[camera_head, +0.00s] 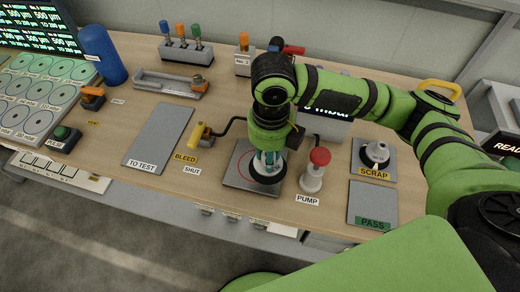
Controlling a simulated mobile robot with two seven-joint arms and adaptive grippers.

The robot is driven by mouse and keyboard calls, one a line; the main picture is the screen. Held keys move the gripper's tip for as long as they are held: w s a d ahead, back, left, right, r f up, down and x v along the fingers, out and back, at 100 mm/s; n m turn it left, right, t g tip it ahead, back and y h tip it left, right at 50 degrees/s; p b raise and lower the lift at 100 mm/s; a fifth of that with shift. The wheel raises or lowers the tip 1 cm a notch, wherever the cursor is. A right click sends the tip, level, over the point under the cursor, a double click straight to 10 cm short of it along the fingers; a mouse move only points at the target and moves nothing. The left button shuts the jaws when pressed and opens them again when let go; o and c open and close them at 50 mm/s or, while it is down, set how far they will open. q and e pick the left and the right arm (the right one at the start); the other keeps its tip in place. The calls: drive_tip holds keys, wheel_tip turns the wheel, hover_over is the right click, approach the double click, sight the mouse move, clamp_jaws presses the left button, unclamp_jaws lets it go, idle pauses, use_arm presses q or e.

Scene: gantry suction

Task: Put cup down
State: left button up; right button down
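My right gripper (267,165) points straight down over a grey plate (236,178) marked with a red circle. Its fingers are closed around the upper part of a suction cup (267,178) with a wide black lip. The cup is upright, at or just above the plate, right of the circle's middle; I cannot tell if it touches. Another cup (376,153), pale with a dark base, stands on the grey SCRAP pad (360,165). My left gripper is not in view.
A red-knobbed pump (314,172) stands close right of the plate. A yellow bleed lever (200,133) is to its left. The TO TEST pad (158,135) and PASS pad (372,200) are empty. A blue cylinder (103,55) and a tool rack (187,50) stand behind.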

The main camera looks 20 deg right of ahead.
drive_tip(key=w+f, duration=0.1)
drive_tip(key=w, duration=0.1)
drive_tip(key=w+f, duration=0.1)
drive_tip(key=w+a+f+p, duration=0.1)
drive_tip(key=w, duration=0.1)
drive_tip(key=shift+w+f, duration=0.3)
wheel_tip(320, 180, down, 3)
drive_tip(key=shift+f+p, duration=0.1)
drive_tip(key=shift+p, duration=0.5)
drive_tip(key=shift+d+f, duration=0.1)
drive_tip(key=shift+f, duration=0.25)
drive_tip(key=shift+f, duration=0.15)
drive_tip(key=c, duration=0.9)
unclamp_jaws()
drive_tip(key=shift+c, duration=0.2)
